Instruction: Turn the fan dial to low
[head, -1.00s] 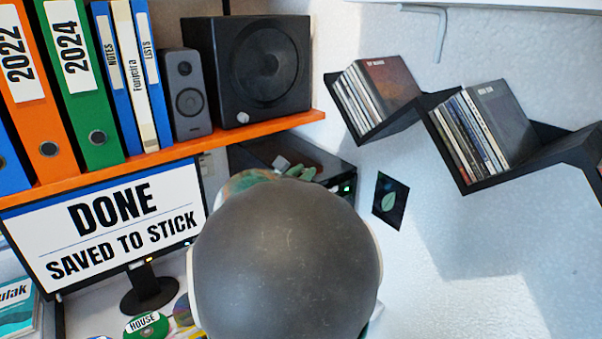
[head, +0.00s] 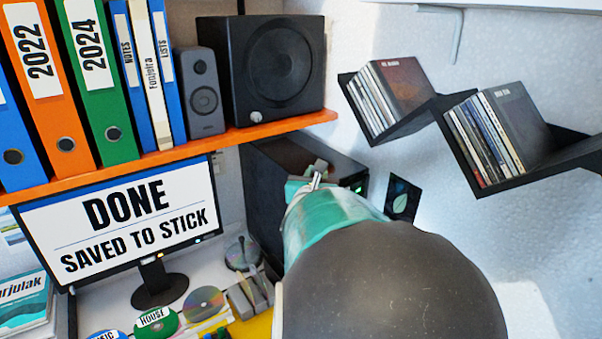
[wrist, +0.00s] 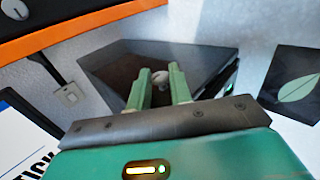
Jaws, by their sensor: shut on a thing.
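A small pale grey dial (wrist: 160,77) sits on top of a black computer case in the wrist view. The case (wrist: 115,55) stands below the orange shelf and also shows in the head view (head: 268,200). My gripper (wrist: 160,75) has its two green fingers either side of the dial and is shut on it. In the head view my gripper (head: 316,180) reaches the top of the case, and my arm hides part of the case. I cannot read the dial's setting or any markings.
A black speaker (head: 275,70) with a small pale knob and a grey speaker (head: 200,95) stand on the orange shelf (head: 170,155). Black wall shelves (head: 560,150) hold discs at the right. A monitor (head: 125,225) reads "DONE SAVED TO STICK". Discs lie on the desk.

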